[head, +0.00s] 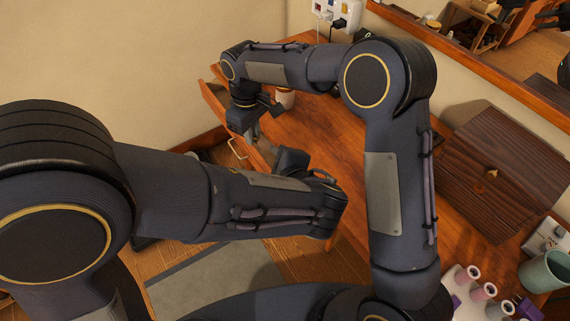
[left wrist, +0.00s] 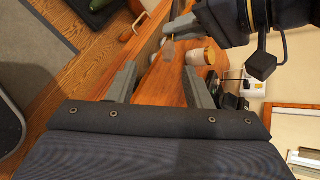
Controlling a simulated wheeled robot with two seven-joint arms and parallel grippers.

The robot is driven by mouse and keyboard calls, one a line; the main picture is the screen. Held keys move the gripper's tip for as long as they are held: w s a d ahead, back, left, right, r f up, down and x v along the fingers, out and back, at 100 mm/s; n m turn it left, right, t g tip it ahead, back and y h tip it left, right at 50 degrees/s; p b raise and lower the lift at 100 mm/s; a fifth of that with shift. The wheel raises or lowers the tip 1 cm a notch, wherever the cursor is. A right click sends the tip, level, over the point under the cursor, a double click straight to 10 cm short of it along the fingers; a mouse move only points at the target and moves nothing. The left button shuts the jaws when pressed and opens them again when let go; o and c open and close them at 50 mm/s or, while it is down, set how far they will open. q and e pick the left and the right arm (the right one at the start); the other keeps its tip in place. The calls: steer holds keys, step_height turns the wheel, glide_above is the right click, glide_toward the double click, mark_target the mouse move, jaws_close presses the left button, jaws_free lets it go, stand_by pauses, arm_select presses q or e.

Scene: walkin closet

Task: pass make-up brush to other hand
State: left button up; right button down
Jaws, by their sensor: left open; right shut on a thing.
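My right gripper (head: 253,130) is at the end of the upper arm, above the front edge of the wooden dresser top. In the left wrist view it comes in from the top, with grey fingers (left wrist: 179,27) shut on the make-up brush. The brush (left wrist: 168,50) shows only as a small pale beige end below those fingers; its rest is hidden. In the head view I cannot make the brush out. My left gripper (left wrist: 160,84) is open and empty, its two fingers apart. The brush end lies beyond the fingertips, in line with the gap.
The dresser top (head: 335,130) bears a small jar (head: 285,98), also in the left wrist view (left wrist: 200,57). A dark wooden box (head: 490,170) stands at right, near a teal cup (head: 546,271) and a holder with several spools (head: 480,292). A drawer (head: 238,125) stands open.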

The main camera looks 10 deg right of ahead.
arm_select(q)
steer(key=w+f+m, duration=0.1)
steer(key=w+f, duration=0.5)
steer(key=w, duration=0.3)
steer(key=shift+w+d+f+t+h, duration=0.2)
steer(key=shift+w+d+t+h, duration=0.05)
steer(key=shift+w+t+h, duration=0.15)
steer(key=shift+c, duration=0.3)
steer(key=c, duration=0.9)
jaws_close()
arm_select(e)
steer(key=c, duration=1.3)
jaws_free()
steer(key=shift+c, duration=0.2)
